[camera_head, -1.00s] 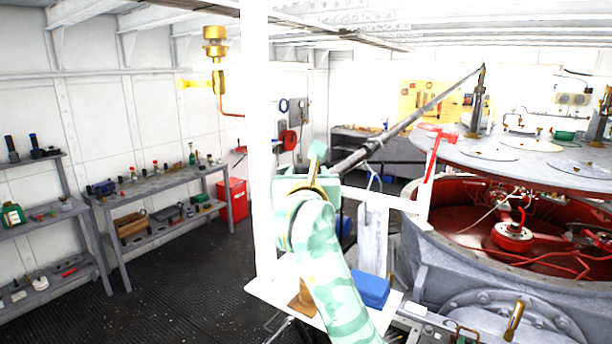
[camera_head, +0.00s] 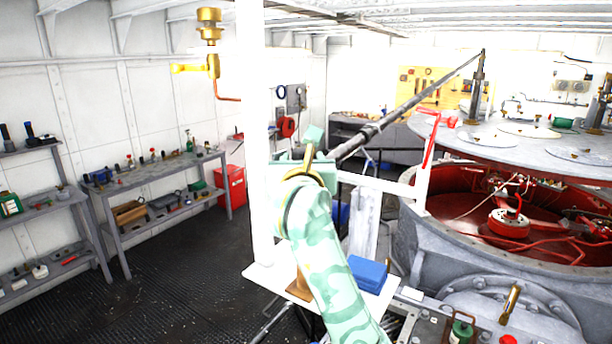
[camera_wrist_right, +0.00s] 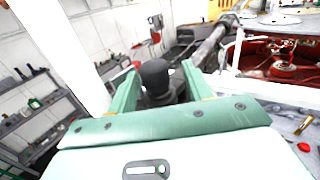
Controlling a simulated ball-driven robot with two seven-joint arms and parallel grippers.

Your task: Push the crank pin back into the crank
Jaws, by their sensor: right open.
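My right gripper (camera_head: 314,150) is mint green and reaches up from the bottom of the head view. It is open. In the right wrist view, its two fingers (camera_wrist_right: 160,82) stand on either side of a dark knob with a rounded end (camera_wrist_right: 155,74). This knob may be the crank pin; I cannot tell whether the fingers touch it. A long grey shaft (camera_head: 375,130) slopes up to the right behind the gripper. The crank cannot be made out clearly, and the gripper hides that area in the head view. My left gripper is not in view.
A white post (camera_head: 258,150) stands just left of the gripper. A small white shelf carries a blue box (camera_head: 368,271). A large round housing (camera_head: 440,240) with a red interior fills the right. A workbench (camera_head: 160,172) stands at the left, with open dark floor before it.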

